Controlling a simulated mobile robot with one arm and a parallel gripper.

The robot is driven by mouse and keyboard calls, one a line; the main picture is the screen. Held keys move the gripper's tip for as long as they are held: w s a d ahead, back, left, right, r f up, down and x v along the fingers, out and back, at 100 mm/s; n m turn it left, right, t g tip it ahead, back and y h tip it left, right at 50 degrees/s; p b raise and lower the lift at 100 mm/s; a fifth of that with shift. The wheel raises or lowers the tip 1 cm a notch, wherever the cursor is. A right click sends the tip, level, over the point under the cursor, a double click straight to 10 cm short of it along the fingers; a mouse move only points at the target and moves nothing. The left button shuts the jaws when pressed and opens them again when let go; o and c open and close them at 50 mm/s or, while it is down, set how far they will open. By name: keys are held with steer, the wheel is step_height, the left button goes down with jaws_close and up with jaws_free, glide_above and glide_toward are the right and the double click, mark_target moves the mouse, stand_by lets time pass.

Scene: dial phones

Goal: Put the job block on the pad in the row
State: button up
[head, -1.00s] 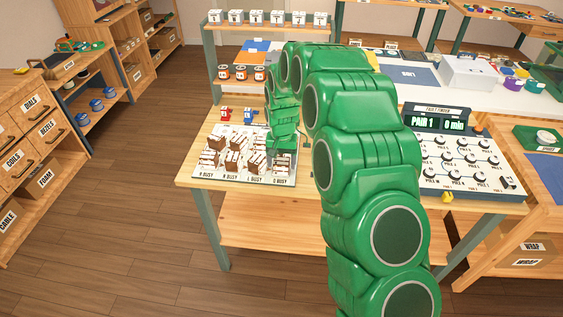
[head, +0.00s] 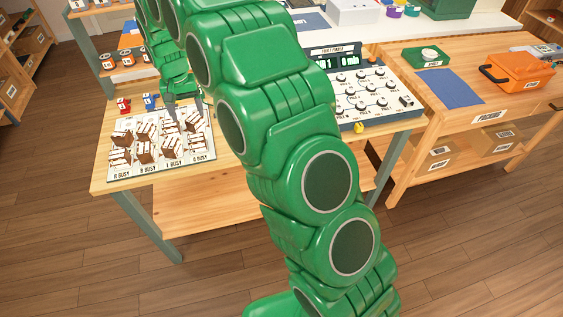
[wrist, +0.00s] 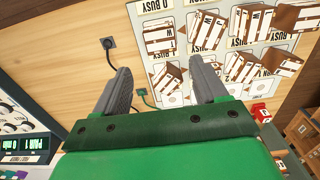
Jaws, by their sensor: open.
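Several white and brown blocks (head: 144,157) stand in rows on a white board (head: 204,158) at the left of the wooden bench; its columns carry "BUSY" labels. I cannot tell which block is the job block, and I cannot make out an empty pad for sure. My gripper (head: 183,108) is at the board's back right part in the head view. The blocks also show in the wrist view (wrist: 205,77), beyond and right of the right finger.
A fault finder panel (head: 375,97) with knobs and a green display stands at the bench's right. Small red (head: 123,104) and blue (head: 150,101) items lie behind the board. A dark plug and cord (wrist: 107,44) lie on bare wood.

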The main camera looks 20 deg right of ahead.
steer(key=s+d+r, duration=0.6)
steer(key=s+d, duration=0.1)
steer(key=s, duration=0.3)
steer(key=s+d+r, duration=0.6)
steer(key=s+d, duration=0.2)
steer(key=s, duration=0.2)
steer(key=s+d+g, duration=0.1)
steer(key=s+d, duration=0.3)
steer(key=s, duration=0.9)
steer(key=s+d, duration=0.4)
steer(key=s, duration=0.9)
steer(key=shift+s+d+g, duration=0.25)
steer(key=shift+d+g, duration=0.05)
steer(key=shift+g, duration=0.1)
